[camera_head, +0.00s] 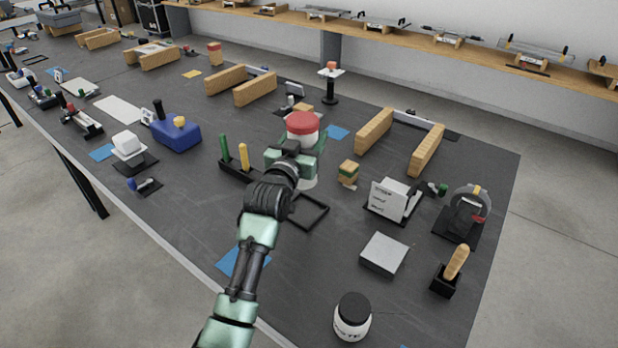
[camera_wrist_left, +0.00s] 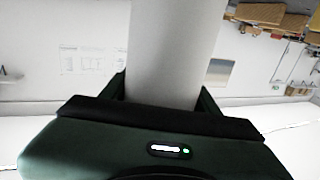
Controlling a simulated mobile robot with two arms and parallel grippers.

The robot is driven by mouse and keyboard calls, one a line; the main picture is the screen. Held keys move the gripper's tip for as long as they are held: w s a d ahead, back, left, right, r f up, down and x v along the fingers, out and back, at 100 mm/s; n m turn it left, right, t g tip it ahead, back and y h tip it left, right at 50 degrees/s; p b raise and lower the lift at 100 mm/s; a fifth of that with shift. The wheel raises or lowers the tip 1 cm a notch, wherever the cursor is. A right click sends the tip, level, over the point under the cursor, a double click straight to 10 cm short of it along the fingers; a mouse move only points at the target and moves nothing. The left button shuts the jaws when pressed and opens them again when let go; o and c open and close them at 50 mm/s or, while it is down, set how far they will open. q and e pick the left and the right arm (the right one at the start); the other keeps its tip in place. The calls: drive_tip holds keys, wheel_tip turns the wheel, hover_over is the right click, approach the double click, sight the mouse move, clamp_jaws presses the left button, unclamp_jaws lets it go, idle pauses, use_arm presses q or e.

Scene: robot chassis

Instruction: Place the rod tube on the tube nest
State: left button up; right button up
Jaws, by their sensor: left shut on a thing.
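My left gripper (camera_head: 296,160) is shut on a pale upright cylinder with a red cap (camera_head: 302,124), which I take to be the rod tube. In the left wrist view the plain grey-white tube (camera_wrist_left: 172,50) fills the space between the two dark fingers. Part of the tube is hidden by my gripper in the head view, and I cannot tell its exact height above the table. A low black square frame (camera_head: 322,222) lies on the table close in front of the gripper, partly hidden by my wrist. I cannot tell if it is the tube nest. My right gripper is not in view.
A black holder with green and yellow rods (camera_head: 243,158) stands just left of the gripper. A small wooden block (camera_head: 348,172) and a white card box (camera_head: 392,200) stand to the right. A grey plate (camera_head: 384,254) and a dark-lidded jar (camera_head: 352,318) are nearer.

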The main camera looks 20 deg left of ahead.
sight(299, 188)
use_arm(q)
wheel_tip(299, 188, down, 7)
drive_tip(key=shift+f, duration=2.2)
drive_tip(key=shift+f, duration=0.1)
drive_tip(key=o, duration=1.6)
drive_tip(key=shift+f, duration=0.1)
drive_tip(key=shift+r, duration=0.2)
drive_tip(key=s, duration=1.2)
drive_tip(key=shift+a+b, duration=0.15)
drive_tip(key=shift+b, duration=0.15)
